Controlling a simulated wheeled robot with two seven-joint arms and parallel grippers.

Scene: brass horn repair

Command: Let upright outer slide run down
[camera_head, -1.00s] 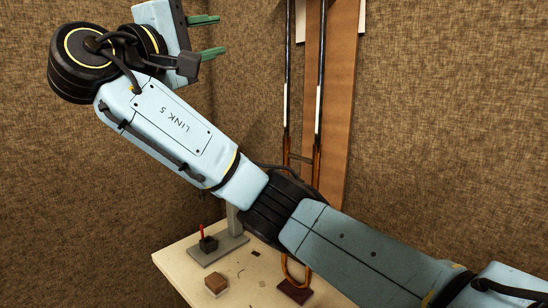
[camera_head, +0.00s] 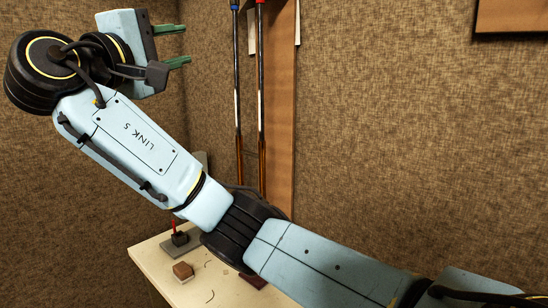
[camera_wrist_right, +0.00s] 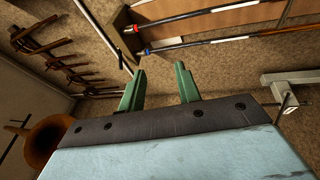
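The upright slide (camera_head: 238,108) stands against a tall brown board, as two long parallel tubes with pale upper stretches and brass-brown lower parts. Its tops carry a blue and a red end, which also show in the right wrist view as the slide (camera_wrist_right: 216,40) lying across the upper right. A crossbar joins the tubes low down; my right arm hides what lies below. My right gripper (camera_head: 184,45) is at the upper left, left of the tubes and apart from them. Its green fingers (camera_wrist_right: 160,85) are parted, with nothing between them. My left gripper is out of view.
A pale table (camera_head: 150,260) below holds a small brown block (camera_head: 183,271), a dark block with a red stick (camera_head: 179,238) and scraps. In the right wrist view, a brass bell (camera_wrist_right: 45,142) and wall racks (camera_wrist_right: 45,40) are at the left.

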